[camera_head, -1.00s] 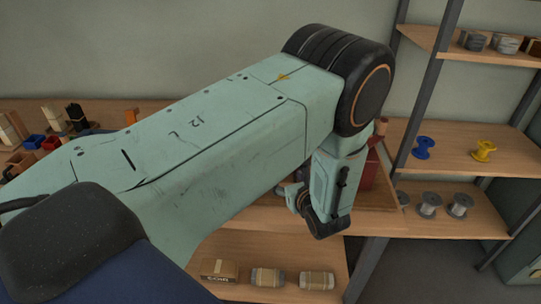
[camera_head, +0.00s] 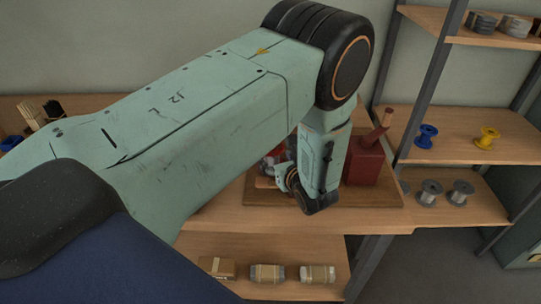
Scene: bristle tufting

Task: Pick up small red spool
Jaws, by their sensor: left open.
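My left arm reaches in from the left and bends down over a wooden board on the bench. My left gripper (camera_head: 272,173) is at the end of the wrist, low over the board and pointing left; it is open, and its fingers are small and partly hidden by the arm. A small red thing (camera_head: 276,151) shows just behind the gripper. It is mostly covered, so I cannot tell whether it is the red spool or whether the gripper touches it. My right gripper is not in view.
A dark red box (camera_head: 364,165) with a wooden handle stands on the board (camera_head: 388,192), right of my wrist. Blue (camera_head: 426,136) and yellow (camera_head: 487,137) spools stand on the right shelf, grey spools (camera_head: 430,192) below. Wrapped bundles (camera_head: 267,273) lie on the lower shelf.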

